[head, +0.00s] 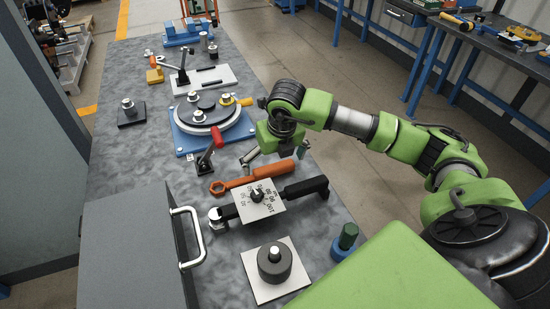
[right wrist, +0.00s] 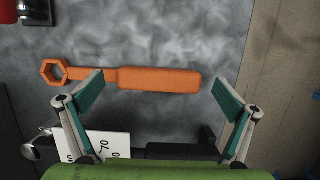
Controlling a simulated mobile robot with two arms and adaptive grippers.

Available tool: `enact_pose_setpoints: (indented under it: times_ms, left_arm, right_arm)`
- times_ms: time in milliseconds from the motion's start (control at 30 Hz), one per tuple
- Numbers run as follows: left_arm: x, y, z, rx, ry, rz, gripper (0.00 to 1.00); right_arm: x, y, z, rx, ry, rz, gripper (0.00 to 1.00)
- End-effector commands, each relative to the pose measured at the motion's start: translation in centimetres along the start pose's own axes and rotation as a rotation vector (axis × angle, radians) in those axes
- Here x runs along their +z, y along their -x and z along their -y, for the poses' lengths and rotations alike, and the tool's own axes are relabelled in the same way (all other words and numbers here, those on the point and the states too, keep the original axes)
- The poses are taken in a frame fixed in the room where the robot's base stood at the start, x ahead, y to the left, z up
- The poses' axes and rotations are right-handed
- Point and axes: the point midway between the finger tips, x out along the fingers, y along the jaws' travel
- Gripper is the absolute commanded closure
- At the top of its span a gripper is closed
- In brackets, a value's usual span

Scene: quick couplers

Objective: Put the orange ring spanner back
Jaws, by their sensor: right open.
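The orange ring spanner (head: 252,177) lies on the grey mottled bench top, its ring end to the left and its thick handle to the right. My right gripper (head: 268,160) is above the bench near the spanner's handle. In the right wrist view the right gripper (right wrist: 160,98) is open and empty, with its green-padded fingers wide apart. My left gripper is not in view.
A black tool with a white dial plate (head: 258,200) lies just nearer than the spanner. A red-handled clamp (head: 212,148) and a blue-based round fixture (head: 212,128) stand beyond it. A grey box with a handle (head: 136,248) is at the front left. A green-topped blue piece (head: 345,241) stands at the right edge.

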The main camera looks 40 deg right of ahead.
Motion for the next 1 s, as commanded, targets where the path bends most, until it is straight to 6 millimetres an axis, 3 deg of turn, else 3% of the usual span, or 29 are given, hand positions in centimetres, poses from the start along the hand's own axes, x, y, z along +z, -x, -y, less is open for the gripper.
enact_pose_setpoints:
  times_ms: [100,167,367,500,700,1000]
  left_arm:
    - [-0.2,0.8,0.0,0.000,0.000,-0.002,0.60]
    - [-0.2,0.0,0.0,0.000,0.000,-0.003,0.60]
    - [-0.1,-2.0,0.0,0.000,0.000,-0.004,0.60]
    - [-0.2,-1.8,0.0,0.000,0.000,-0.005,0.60]
    - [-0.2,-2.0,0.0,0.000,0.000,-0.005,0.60]
    - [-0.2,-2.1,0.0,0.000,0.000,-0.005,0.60]
  right_arm:
    - [-0.1,0.1,0.0,0.000,0.000,-0.003,0.00]
    - [0.1,0.8,0.0,0.001,0.001,0.005,0.00]
    - [-0.1,5.0,0.7,-0.001,0.000,0.009,0.00]
    - [-0.1,8.7,0.6,0.001,0.000,0.006,0.00]
    - [-0.1,12.2,0.6,0.001,0.000,0.003,0.00]
    - [-0.2,13.7,0.6,0.000,0.000,0.000,0.00]
